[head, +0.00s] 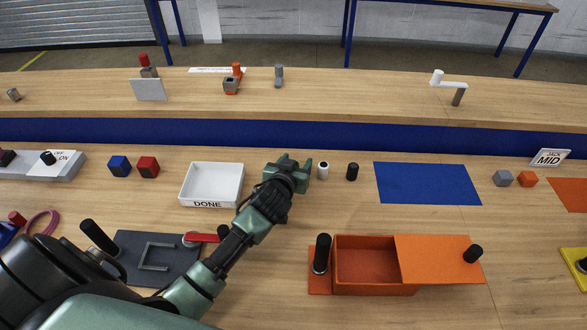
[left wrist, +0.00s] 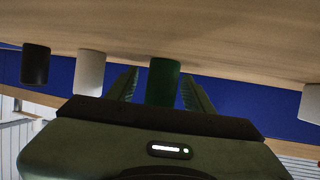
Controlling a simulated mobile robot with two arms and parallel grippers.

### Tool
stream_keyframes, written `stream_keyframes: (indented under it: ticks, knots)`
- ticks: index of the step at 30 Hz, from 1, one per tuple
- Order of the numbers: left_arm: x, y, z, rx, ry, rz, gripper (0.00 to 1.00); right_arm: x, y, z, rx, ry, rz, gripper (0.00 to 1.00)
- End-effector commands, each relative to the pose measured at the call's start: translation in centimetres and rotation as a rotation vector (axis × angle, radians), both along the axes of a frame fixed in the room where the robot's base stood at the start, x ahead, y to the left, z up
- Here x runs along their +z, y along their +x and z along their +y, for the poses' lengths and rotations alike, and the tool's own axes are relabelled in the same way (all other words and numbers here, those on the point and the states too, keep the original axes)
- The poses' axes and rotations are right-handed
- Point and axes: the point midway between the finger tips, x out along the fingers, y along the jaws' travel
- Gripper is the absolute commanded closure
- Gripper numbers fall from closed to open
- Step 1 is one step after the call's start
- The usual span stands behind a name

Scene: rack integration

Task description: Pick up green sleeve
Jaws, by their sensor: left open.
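The green sleeve (left wrist: 162,82) is a dark green upright cylinder. In the left wrist view it stands between the two fingers of my left gripper (left wrist: 160,88), with a gap showing on each side. In the head view my left gripper (head: 290,165) is open low over the table, and its green hand hides the sleeve or blends with it. A white sleeve (head: 322,170) and a black sleeve (head: 352,172) stand in a row to its right. They also show left of the gripper in the left wrist view, white (left wrist: 90,72) and black (left wrist: 35,64). My right gripper is not in view.
A white tray marked DONE (head: 211,204) lies just left of my left gripper. A blue mat (head: 427,184) is to the right. An orange box (head: 375,289) with a partly open lid stands in front. A raised wooden shelf (head: 340,100) runs behind.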

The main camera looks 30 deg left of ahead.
Motion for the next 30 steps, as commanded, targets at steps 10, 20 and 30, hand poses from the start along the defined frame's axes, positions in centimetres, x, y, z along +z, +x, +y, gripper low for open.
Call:
stream_keyframes:
  ticks: [10,20,30]
  knots:
    - [0.0,-0.1,0.0,0.0,0.0,0.0,1.0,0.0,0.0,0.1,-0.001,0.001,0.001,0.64]
    - [0.3,0.0,0.0,0.0,0.0,-0.001,1.0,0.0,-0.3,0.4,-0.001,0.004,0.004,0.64]
    - [5.5,0.0,0.0,0.0,-0.001,-0.007,1.0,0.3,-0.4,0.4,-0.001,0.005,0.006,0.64]
